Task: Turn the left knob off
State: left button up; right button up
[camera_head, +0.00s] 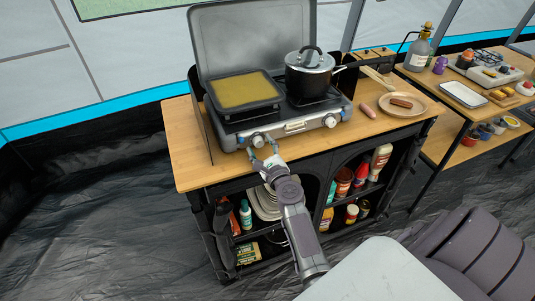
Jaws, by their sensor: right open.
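A grey two-burner camping stove (292,126) with its lid raised stands on the wooden counter. The left knob (258,140) is on its front panel, and the right knob (331,121) is at the other end. My right gripper (262,149) is open at the left knob, with its fingertips close around the knob's sides. I cannot tell whether they touch it, or which way the knob points. My left gripper is not in view.
A square pan (243,91) with yellow contents sits on the left burner, and a lidded black pot (309,76) on the right one. A plate with sausages (401,104) lies right of the stove. Shelves below the counter (192,170) hold bottles and dishes. A grey chair (475,250) stands at lower right.

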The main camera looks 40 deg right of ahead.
jog(key=v, duration=1.1)
jog(key=s+a+f+n+g+y, duration=0.2)
jog(key=s+a+f+n+g, duration=0.3)
jog(key=f, duration=0.6)
jog(key=s+a+f+n+y, duration=0.1)
jog(key=s+a+f+n, duration=0.15)
jog(key=f+n, duration=0.6)
jog(key=s+a+f+n+g+y, duration=0.25)
jog(key=a+f+n, duration=0.2)
jog(key=f, duration=0.75)
jog(key=s+f+n+g, duration=0.3)
jog(key=s+f+n, duration=0.2)
jog(key=s, duration=0.5)
jog(key=s+f+n+g+h, duration=0.1)
jog(key=s+f+n+g, duration=0.2)
jog(key=s+f+n, duration=0.3)
jog(key=s+f+n+g, duration=0.3)
jog(key=s+f+n, duration=0.3)
jog(key=s, duration=0.9)
jog(key=shift+d, duration=0.3)
jog(key=shift+s+h, duration=0.1)
jog(key=shift+h, duration=0.15)
